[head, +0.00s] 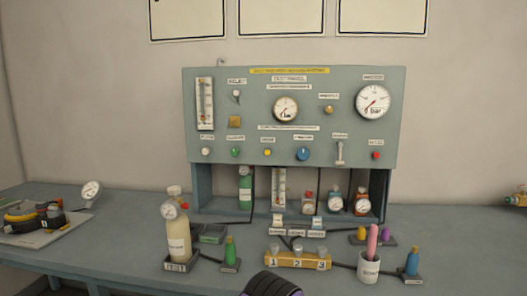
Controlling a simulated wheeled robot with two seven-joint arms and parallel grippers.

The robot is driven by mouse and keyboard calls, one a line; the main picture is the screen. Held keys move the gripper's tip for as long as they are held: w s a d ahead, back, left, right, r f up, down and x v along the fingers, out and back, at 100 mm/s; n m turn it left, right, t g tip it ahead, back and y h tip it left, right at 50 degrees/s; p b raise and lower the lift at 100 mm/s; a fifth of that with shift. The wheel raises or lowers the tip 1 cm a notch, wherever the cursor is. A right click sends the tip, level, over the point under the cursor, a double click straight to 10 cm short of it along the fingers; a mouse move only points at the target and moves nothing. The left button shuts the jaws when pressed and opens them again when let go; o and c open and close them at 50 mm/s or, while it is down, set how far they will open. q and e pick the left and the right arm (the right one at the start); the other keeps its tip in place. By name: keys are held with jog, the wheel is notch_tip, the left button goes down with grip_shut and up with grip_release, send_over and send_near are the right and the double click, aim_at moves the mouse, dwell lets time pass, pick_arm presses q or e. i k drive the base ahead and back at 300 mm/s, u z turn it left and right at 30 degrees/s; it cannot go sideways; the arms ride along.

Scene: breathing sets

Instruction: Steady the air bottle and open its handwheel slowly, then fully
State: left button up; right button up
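A cream bottle (179,236) with a label stands upright in a dark holder (181,264) at the front left of the bench. It looks like the air bottle. A small round gauge (168,210) sits at its neck, with a small red part (184,205) beside it. Its top (174,190) is pale; I cannot make out which part is the handwheel.
A grey-green test panel (330,110) with gauges stands behind on the bench (120,240). A green bottle (230,250) stands close right of the cream bottle. A yellow numbered block (297,260) and a white cup (369,268) are further right. A hose tray (40,232) is left.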

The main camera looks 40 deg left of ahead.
aim_at(173, 191)
jog(key=z, duration=1.7)
jog(key=k, duration=1.95)
jog(key=u, duration=0.95)
